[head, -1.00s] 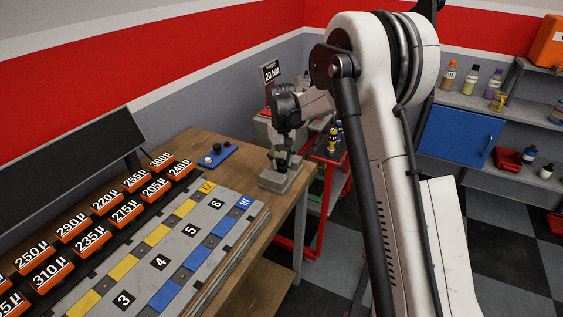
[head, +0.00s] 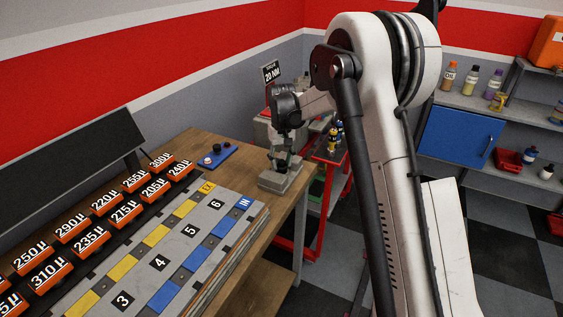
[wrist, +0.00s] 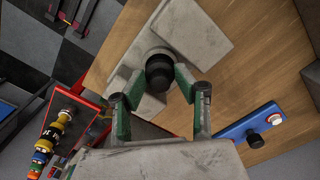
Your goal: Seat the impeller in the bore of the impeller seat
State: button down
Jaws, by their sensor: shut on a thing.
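My gripper (wrist: 158,80) has green and dark fingers, closed on a small black round part, the impeller (wrist: 160,75). The impeller is directly over the grey impeller seat (wrist: 200,32), a stepped block on the wooden bench. In the head view my gripper (head: 280,160) points down at the seat (head: 288,182), near the bench's right end. The impeller and my fingers cover the bore. I cannot tell whether the impeller is inside the bore or just above it.
A blue plate with knobs (head: 216,156) lies on the bench (head: 262,205) left of the seat. A numbered grey block (head: 150,270) and orange labelled boxes (head: 125,213) fill the near left. A red cart (head: 330,150) stands beyond the bench's right edge.

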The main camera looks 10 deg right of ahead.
aim_at(281, 161)
jog(key=shift+f+b, duration=0.65)
jog(key=shift+f, duration=0.35)
jog(key=c, duration=1.2)
grip_release()
jog(key=shift+r, duration=0.1)
notch_tip(281, 161, up, 12)
jog(key=shift+f, duration=0.1)
